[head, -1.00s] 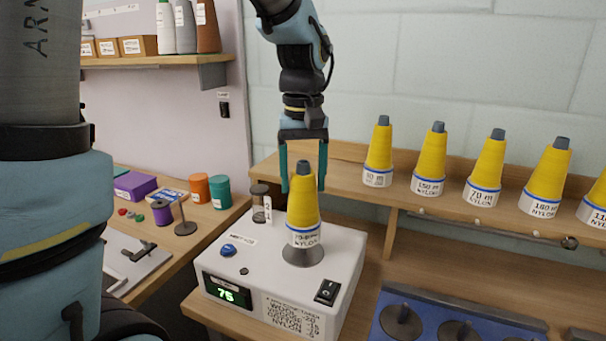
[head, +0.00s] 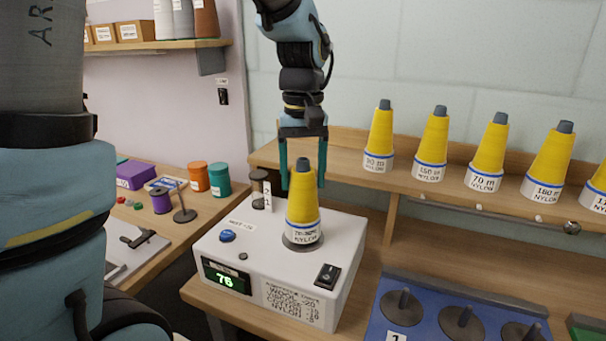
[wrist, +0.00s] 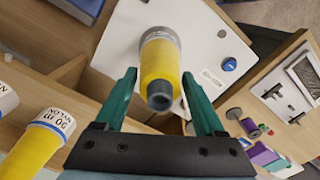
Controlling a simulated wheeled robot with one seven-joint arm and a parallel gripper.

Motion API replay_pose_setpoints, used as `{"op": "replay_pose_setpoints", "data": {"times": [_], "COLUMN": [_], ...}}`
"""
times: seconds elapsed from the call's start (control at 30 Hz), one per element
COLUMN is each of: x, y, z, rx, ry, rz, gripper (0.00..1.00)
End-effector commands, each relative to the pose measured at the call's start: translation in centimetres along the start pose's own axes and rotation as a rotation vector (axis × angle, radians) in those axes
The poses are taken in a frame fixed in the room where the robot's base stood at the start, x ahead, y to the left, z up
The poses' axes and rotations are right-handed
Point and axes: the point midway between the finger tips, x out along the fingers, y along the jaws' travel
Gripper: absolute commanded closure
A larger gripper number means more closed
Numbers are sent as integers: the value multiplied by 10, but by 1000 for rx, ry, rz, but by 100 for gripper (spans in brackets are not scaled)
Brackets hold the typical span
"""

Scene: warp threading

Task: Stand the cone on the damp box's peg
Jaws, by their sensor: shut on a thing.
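The yellow cone (head: 302,208) with a grey tip and a white nylon label stands upright at the grey disc (head: 290,246) on top of the white damp box (head: 330,235). The peg is hidden by the cone. My gripper (head: 303,184) points straight down with its teal fingers on either side of the cone's upper part, shut on it. In the wrist view the cone (wrist: 160,65) lies between the fingers (wrist: 158,76). I cannot tell whether its base fully touches the disc.
More yellow cones (head: 432,145) stand on the wooden shelf at right. A blue tray with pegs (head: 375,325) lies at front right. Spools (head: 161,200) are on the left bench.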

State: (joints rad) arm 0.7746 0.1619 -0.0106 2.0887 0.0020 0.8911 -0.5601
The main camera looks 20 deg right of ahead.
Motion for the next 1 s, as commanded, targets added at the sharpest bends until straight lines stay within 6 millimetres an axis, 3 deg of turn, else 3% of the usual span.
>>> {"op": "replay_pose_setpoints", "data": {"times": [0.77,0.8,1.0], "x": [12,12,12], "y": [0,0,0], "z": [0,0,0], "rx": [0,0,0], "ry": [1,1,0], "rz": [0,0,0], "gripper": [69,26,3]}}
